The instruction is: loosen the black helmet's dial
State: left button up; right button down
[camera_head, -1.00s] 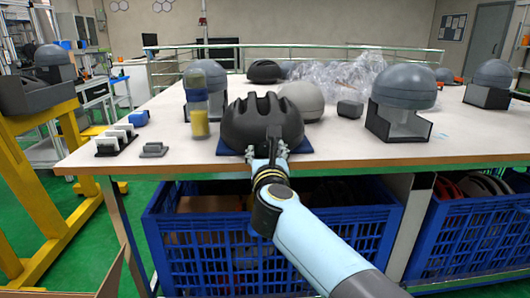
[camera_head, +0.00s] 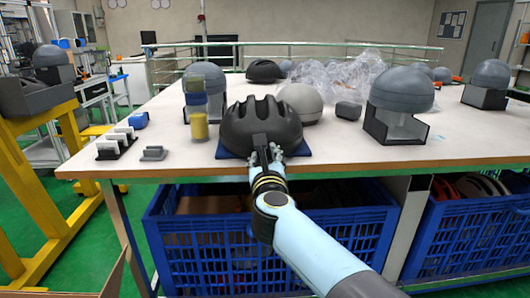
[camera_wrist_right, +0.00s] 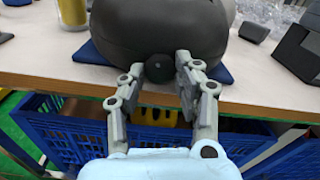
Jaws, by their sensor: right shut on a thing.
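The black helmet (camera_head: 261,122) with ridged vents sits upright on a blue mat (camera_head: 224,152) at the table's front edge. Its dial (camera_wrist_right: 158,68) is a small dark round knob low on the helmet's near side, seen in the right wrist view. My right gripper (camera_head: 266,157) reaches the helmet's near side from the front. In the right wrist view my right gripper (camera_wrist_right: 160,72) has a finger on each side of the dial and is shut on it. The fingers hide the dial in the head view. My left gripper is not in view.
Blue crates (camera_head: 180,240) fill the space under the table (camera_head: 340,150). The front right tabletop is clear.

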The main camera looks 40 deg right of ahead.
pick_arm(q)
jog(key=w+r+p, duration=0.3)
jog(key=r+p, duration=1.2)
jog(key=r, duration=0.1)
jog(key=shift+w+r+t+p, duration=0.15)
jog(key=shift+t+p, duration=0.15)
jog(key=shift+p, duration=0.05)
pick_arm(e)
jog(key=shift+n, duration=15.1)
jog(key=c, duration=0.9)
grip_release()
jog(key=shift+c, duration=0.2)
jog(key=shift+s, duration=0.15)
